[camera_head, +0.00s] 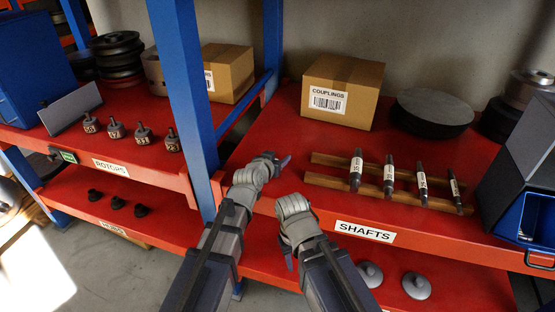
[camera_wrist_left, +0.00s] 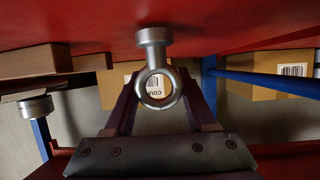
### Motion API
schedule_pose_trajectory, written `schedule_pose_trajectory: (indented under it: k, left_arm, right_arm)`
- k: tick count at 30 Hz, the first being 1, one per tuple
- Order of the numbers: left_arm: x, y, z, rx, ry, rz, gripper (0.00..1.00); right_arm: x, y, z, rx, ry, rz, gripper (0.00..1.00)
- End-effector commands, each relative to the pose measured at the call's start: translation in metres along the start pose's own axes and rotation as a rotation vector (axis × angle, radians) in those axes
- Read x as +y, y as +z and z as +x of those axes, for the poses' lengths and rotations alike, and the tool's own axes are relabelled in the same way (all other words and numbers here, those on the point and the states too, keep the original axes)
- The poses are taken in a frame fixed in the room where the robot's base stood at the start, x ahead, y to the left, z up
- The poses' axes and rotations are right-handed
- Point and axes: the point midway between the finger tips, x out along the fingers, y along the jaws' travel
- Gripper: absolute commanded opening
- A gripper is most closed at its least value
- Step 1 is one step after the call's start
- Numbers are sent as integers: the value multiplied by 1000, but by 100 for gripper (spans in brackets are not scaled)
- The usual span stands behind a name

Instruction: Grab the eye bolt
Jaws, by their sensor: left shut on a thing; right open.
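The metal eye bolt (camera_wrist_left: 153,50) shows in the left wrist view, with its ring between the two fingers of my left gripper (camera_wrist_left: 160,88) and its wider end towards the red surface. My left gripper is shut on it. Whether the bolt touches the red surface, I cannot tell. In the head view my left gripper (camera_head: 276,161) is over the front left of the red shafts shelf, and the bolt cannot be made out there. My right gripper (camera_head: 288,252) is lower, by the shelf's front edge, open; its fingers are mostly hidden.
A couplings box (camera_head: 343,92) stands behind on the shafts shelf (camera_head: 300,130). Several labelled shafts (camera_head: 389,176) lie across wooden rails (camera_head: 330,183) to the right. A blue post (camera_head: 190,100) stands left of my left arm. Several labelled rotors (camera_head: 143,133) stand on the left shelf.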

Motion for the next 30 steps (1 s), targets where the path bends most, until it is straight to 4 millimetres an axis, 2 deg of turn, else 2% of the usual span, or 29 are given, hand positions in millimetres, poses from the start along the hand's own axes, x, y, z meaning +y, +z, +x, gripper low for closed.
schedule_pose_trajectory:
  k: [18,23,30]
  left_arm:
    - [0,-80,-33,0,0,0,0]
    - [0,-89,-37,0,0,0,0]
    - [0,-88,-36,1,0,0,0]
  right_arm:
    - [8,5,-86,0,0,1,42]
    - [9,6,-95,0,0,1,42]
    - [9,6,-94,0,0,1,42]
